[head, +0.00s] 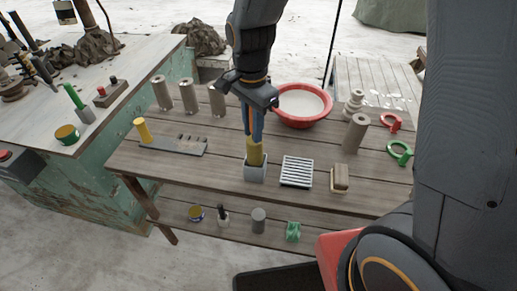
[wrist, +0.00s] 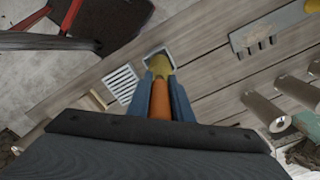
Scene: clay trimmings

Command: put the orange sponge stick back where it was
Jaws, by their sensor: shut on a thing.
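The orange sponge stick (wrist: 160,100) is upright between the blue fingers of my gripper (wrist: 160,88), which are shut on it. Its orange part is between the fingers and its yellow end (head: 254,153) points down. The yellow end is at the mouth of a small grey square holder (head: 255,174) on the wooden table. The holder also shows in the wrist view (wrist: 149,53), partly covered by the yellow end. I cannot tell how deep the end is in the holder. My gripper also shows in the head view (head: 252,137), directly above the holder.
A slatted white rack (head: 297,171) and a brush (head: 340,178) are right of the holder. A grey slotted plate (head: 180,145) with a yellow-topped piece (head: 142,130) is left. A red basin (head: 302,106) and several clay cylinders (head: 188,96) stand behind.

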